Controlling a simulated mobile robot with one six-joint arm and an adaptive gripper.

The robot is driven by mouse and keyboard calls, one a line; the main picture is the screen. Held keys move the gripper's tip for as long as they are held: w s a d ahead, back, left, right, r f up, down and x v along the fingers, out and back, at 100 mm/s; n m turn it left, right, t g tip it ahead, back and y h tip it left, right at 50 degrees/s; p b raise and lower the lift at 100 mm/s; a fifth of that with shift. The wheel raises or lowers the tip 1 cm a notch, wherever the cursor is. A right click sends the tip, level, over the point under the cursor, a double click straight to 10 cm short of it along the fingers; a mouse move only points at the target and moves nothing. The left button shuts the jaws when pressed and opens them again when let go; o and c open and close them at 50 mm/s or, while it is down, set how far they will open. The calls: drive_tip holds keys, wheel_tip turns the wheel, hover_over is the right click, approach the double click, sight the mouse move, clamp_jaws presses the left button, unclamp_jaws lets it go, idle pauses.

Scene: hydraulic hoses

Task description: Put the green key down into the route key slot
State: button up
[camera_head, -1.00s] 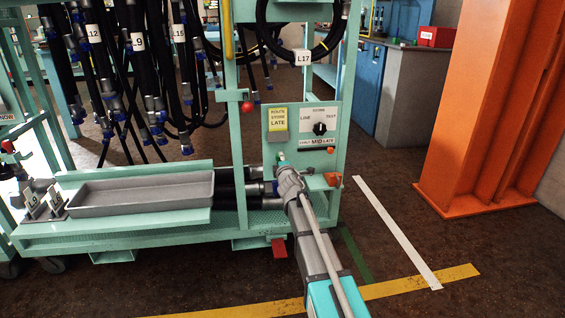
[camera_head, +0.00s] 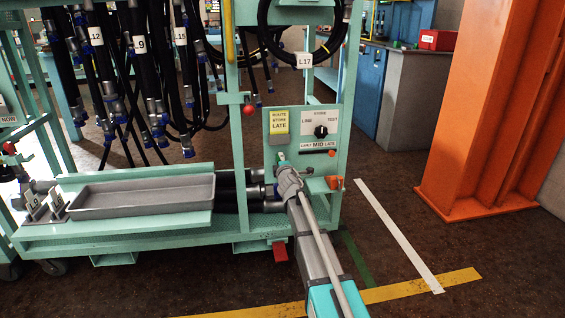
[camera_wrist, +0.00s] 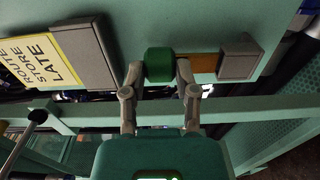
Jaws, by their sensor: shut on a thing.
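The green key (camera_wrist: 160,64) is a small green block in the wrist view. My gripper (camera_wrist: 160,72) is shut on it, one grey finger on each side. I cannot make out the route key slot. In the wrist view the key is beside an orange-brown strip (camera_wrist: 203,63) with a grey block (camera_wrist: 240,58) at its right end. I cannot tell whether the key touches the panel.
A yellow "ROUTE STORE LATE" card (camera_head: 279,121) and a black selector knob (camera_head: 320,131) are on the panel. A grey tray (camera_head: 140,196) lies left on the rack. Hoses (camera_head: 140,80) hang above it. An orange column (camera_head: 490,110) stands right.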

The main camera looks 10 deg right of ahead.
drive_tip(key=shift+f+b, duration=0.95)
drive_tip(key=shift+f, duration=0.1)
drive_tip(key=shift+f+b, duration=0.35)
drive_tip(key=o, duration=1)
drive_tip(key=shift+s, duration=0.1)
drive_tip(key=s, duration=1.2)
idle(0.4)
